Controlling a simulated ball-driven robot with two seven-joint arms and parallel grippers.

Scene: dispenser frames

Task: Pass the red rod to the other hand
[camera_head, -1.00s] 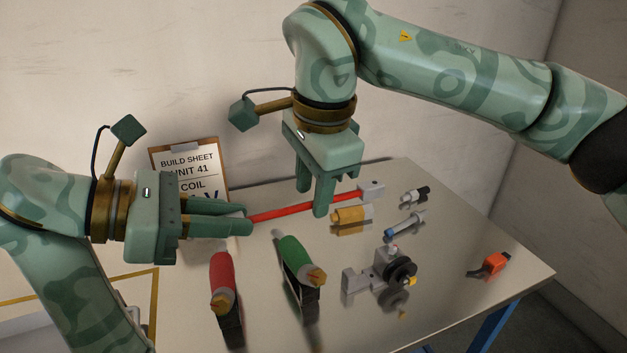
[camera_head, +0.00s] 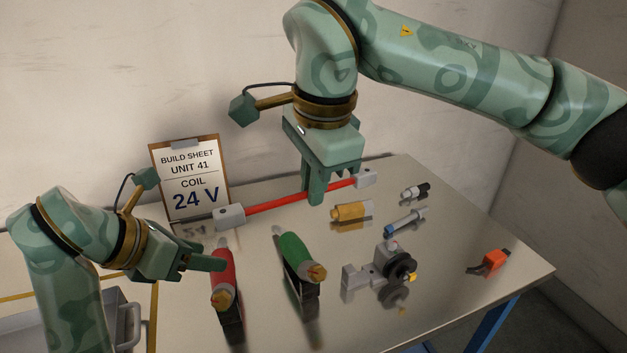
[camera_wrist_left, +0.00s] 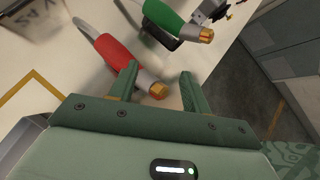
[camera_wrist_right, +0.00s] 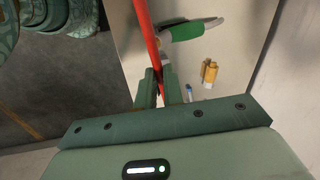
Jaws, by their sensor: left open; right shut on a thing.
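The red rod (camera_head: 280,203) has a grey block at each end and is held level above the table in the head view. My right gripper (camera_head: 316,196) points down and is shut on the rod, right of its middle. The rod also runs up from the jaws in the right wrist view (camera_wrist_right: 148,36). My left gripper (camera_head: 218,264) is open and empty, apart from the rod, below and left of its left end block. It is close to the red-handled tool (camera_head: 222,276); in the left wrist view this tool (camera_wrist_left: 115,50) shows just beyond and partly behind the left fingers (camera_wrist_left: 158,85).
A green-handled tool (camera_head: 296,252) stands in a holder right of the red one. A yellow cylinder (camera_head: 351,212), a grey valve-like part (camera_head: 388,265) and an orange part (camera_head: 487,263) lie to the right. A grey tray (camera_head: 118,318) is at lower left.

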